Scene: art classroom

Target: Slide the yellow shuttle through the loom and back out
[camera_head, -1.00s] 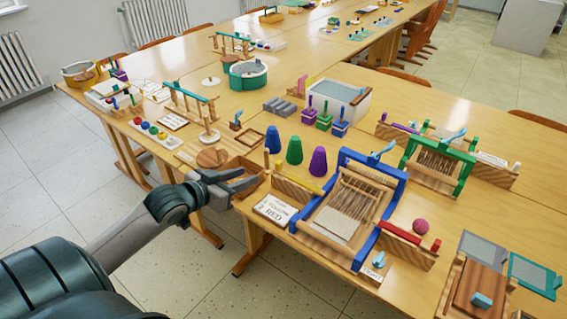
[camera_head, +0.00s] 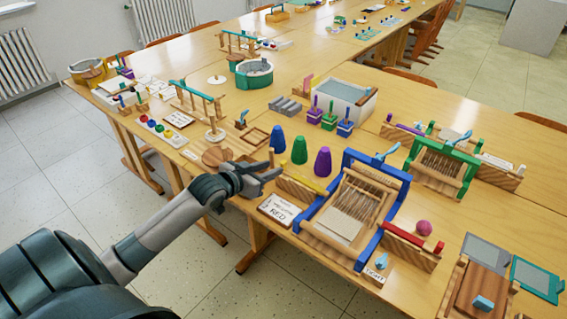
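The yellow shuttle (camera_head: 306,181) is a thin bar lying on a wooden holder (camera_head: 296,191) at the left side of the blue-framed loom (camera_head: 362,161). The loom stands on the near table with pale warp threads (camera_head: 362,196) and a piece of woven cloth (camera_head: 340,225) at its front. My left gripper (camera_head: 273,168) is just left of the shuttle's far left end, with its fingers apart and nothing seen between them. I cannot tell whether a finger touches the holder. My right gripper is not in view.
A red bar (camera_head: 402,236) lies on a holder right of the loom. A green-framed loom (camera_head: 464,156) is at back right.

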